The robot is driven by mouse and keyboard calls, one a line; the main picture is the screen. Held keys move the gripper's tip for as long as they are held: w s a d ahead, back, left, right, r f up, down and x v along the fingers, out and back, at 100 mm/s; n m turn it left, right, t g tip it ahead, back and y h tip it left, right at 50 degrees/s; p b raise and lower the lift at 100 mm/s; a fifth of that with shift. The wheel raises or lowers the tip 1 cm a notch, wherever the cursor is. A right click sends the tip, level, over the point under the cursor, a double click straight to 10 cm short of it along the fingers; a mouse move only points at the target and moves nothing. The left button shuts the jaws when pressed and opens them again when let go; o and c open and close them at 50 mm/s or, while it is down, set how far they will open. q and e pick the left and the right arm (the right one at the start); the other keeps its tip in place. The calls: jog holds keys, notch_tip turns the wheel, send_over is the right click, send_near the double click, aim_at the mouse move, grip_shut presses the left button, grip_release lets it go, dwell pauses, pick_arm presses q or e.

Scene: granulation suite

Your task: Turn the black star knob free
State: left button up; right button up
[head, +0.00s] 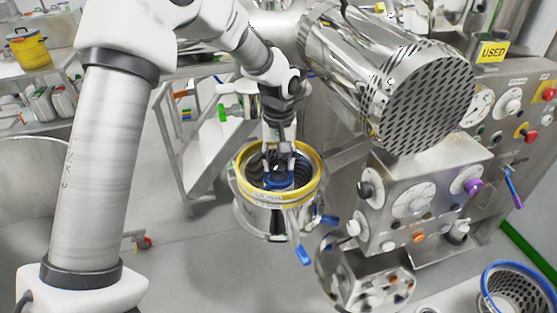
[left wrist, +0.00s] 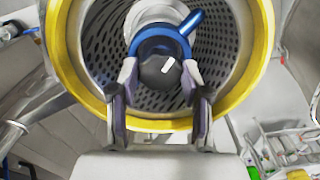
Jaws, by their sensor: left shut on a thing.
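The black knob (left wrist: 157,74), with a white mark on its face, sits at the centre of a steel vessel with a perforated basket inside. A blue ring with a short blue lever (left wrist: 190,22) lies around and behind it. My left gripper (head: 278,168) reaches down into the vessel from above. In the left wrist view its two fingers are closed on either side of the knob, shut on it. The knob's star outline is largely hidden by the fingers. In the head view the fingers hide the knob, and only blue shows below them. My right gripper is not in view.
The vessel's yellow rim (head: 243,187) surrounds the gripper closely. A blue-handled lever (head: 303,254) sticks out at its front. A large perforated steel drum (head: 420,100) and a control panel (head: 411,203) stand to the right. A blue-rimmed basket (head: 487,277) is at lower right.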

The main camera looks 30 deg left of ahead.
aim_at(279, 164)
pick_arm(q)
jog(key=shift+s+f+n, duration=0.1)
jog(key=shift+f+n, duration=0.05)
jog(key=shift+n, duration=0.65)
jog(key=o, duration=1.2)
jog(key=shift+c, duration=0.2)
notch_tip(279, 164, up, 12)
jog(key=shift+w, duration=0.2)
